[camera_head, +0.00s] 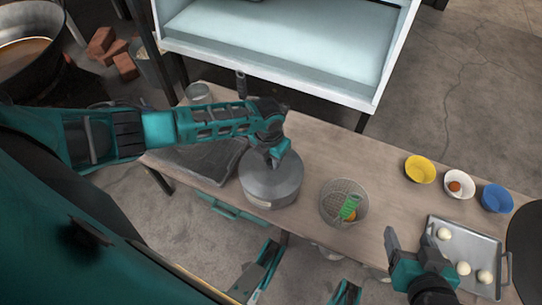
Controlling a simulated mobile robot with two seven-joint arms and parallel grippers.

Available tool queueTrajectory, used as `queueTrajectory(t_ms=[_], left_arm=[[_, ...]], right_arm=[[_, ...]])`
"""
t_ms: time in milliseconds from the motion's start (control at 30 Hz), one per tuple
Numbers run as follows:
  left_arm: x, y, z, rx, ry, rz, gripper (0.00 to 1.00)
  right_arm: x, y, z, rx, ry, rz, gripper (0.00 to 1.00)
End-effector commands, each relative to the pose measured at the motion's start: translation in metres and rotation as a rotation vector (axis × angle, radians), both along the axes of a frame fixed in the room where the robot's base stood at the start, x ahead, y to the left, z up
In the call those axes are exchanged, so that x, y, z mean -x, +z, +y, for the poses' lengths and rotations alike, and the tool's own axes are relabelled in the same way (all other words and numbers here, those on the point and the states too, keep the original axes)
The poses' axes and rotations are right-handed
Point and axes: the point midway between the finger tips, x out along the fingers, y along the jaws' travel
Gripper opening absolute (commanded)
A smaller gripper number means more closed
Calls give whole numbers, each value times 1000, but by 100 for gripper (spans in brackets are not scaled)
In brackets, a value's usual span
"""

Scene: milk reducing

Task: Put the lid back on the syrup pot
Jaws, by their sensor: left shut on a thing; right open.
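The syrup pot (271,198) is a round grey metal pot on the wooden table, near the middle. Its grey lid (259,172) covers the top of the pot; I cannot tell whether it is fully seated. My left gripper (276,157) reaches in from the left, points down and is shut on the lid at its middle, hiding the knob. My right gripper (394,250) is open and empty over the table's front edge, left of a metal tray.
A wire basket (333,208) with a green-handled thing stands right of the pot. A dark slab (203,160) lies left. Yellow (420,169), white (459,183) and blue (497,197) bowls stand right, behind the tray (483,244) with several white balls. A white cabinet (275,75) stands behind.

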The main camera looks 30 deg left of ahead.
Motion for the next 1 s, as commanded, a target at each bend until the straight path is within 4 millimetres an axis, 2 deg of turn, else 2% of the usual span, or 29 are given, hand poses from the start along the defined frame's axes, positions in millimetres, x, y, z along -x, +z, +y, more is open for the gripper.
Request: queueTrajectory(t_ms=[33,67,300,367,533,800,1000], left_arm=[[0,0,0,1,0,-1,0],[0,0,0,1,0,-1,34],[0,0,0,1,0,-1,57],[0,0,0,0,0,-1,61],[0,0,0,0,0,0,63],[0,0,0,0,0,0,86],[0,0,0,0,0,0,86]], right_arm=[[0,0,0,0,0,0,69],[0,0,0,0,0,0,69],[0,0,0,-1,-1,0,69],[0,0,0,-1,-1,0,69],[0,0,1,-5,-3,-1,69],[-1,1,3,-11,-7,-1,69],[-1,1,3,-11,-7,-1,69]])
